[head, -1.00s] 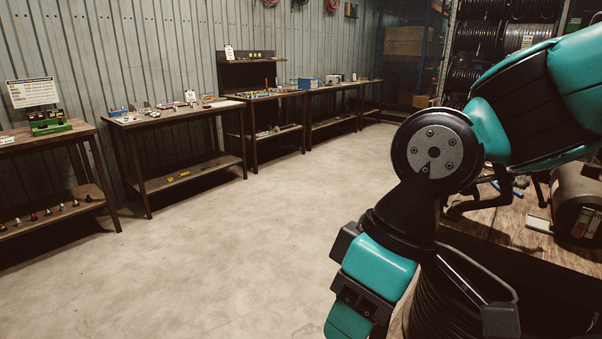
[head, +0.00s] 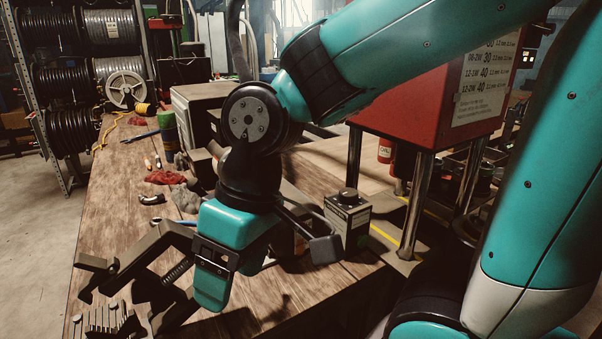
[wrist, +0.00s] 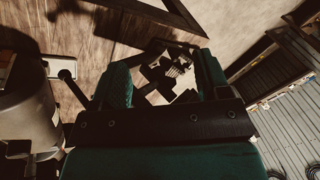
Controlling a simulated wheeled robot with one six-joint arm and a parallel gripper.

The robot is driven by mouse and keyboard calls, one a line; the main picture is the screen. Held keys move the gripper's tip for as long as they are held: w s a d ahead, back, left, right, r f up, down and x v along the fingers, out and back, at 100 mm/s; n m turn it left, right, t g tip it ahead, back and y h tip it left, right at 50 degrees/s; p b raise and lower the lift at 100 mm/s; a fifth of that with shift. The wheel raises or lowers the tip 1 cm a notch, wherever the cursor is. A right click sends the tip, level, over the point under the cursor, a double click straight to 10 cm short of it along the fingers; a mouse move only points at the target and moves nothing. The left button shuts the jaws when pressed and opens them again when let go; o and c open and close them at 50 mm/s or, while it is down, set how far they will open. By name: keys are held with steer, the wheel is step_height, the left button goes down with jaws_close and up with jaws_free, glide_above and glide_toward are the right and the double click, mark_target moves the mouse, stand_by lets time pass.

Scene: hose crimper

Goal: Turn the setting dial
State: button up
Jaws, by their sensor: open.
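A small dark box with a round black knob on top (head: 347,196) stands on the wooden bench in the head view, right of my gripper; it looks like the setting dial. The box carries a pale label on its front. My gripper (head: 232,285) hangs at the bench's front edge, left of and apart from the knob. In the wrist view my gripper (wrist: 163,78) has its two green fingers spread with nothing held between them. The knob cannot be made out in the wrist view.
The red crimper (head: 420,115) on metal posts stands behind and right of the knob. A dark angular fixture (head: 135,262) is left of my gripper. Rags (head: 165,177) and tools lie farther back on the bench (head: 115,215). Hose reels (head: 112,67) fill a rack at back left.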

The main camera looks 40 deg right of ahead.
steer(key=w+d+r+m+h+p, duration=0.2)
steer(key=w+d+r+m+p, duration=0.45)
steer(key=d, duration=0.35)
step_height(320, 180, up, 6)
steer(key=m+h+p, duration=0.2)
steer(key=m+p, duration=0.5)
steer(key=m, duration=0.4)
glide_above(348, 192)
step_height(348, 192, down, 17)
steer(key=shift+d+r+p, duration=0.1)
steer(key=shift+p, duration=1.15)
steer(key=c, duration=0.9)
